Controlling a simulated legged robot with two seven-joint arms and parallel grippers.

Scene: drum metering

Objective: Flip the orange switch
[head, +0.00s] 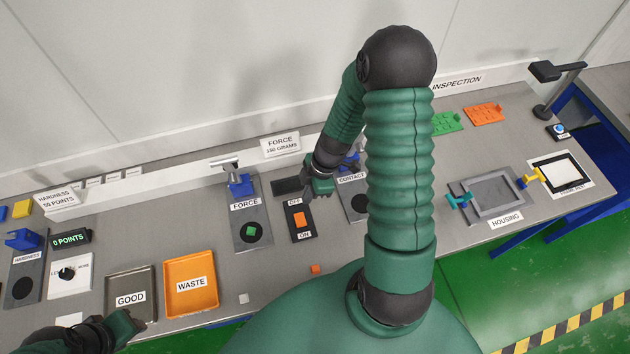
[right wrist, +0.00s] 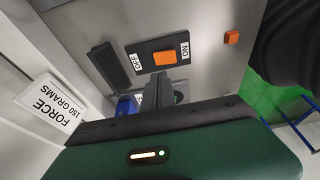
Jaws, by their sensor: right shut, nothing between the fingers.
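The orange switch (head: 299,219) sits on a black plate (head: 301,232) between an OFF label at the back and an ON label at the front. In the right wrist view the switch (right wrist: 165,57) shows whole; I cannot tell which way it is tipped. My right gripper (head: 310,197) is just behind the plate's OFF end, beside the switch. In the right wrist view its shut, empty fingers (right wrist: 158,84) point toward the switch, with a visible gap. My left gripper (head: 128,328) is at the bottom left, by the GOOD tray; its fingers are unclear.
The FORCE station (head: 252,230) with a green block stands left of the switch; the CONTACT station (head: 357,204) is right, partly hidden by my arm. A small orange block (head: 315,268) lies in front. An orange WASTE tray (head: 191,306) and grey GOOD tray (head: 130,278) are left.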

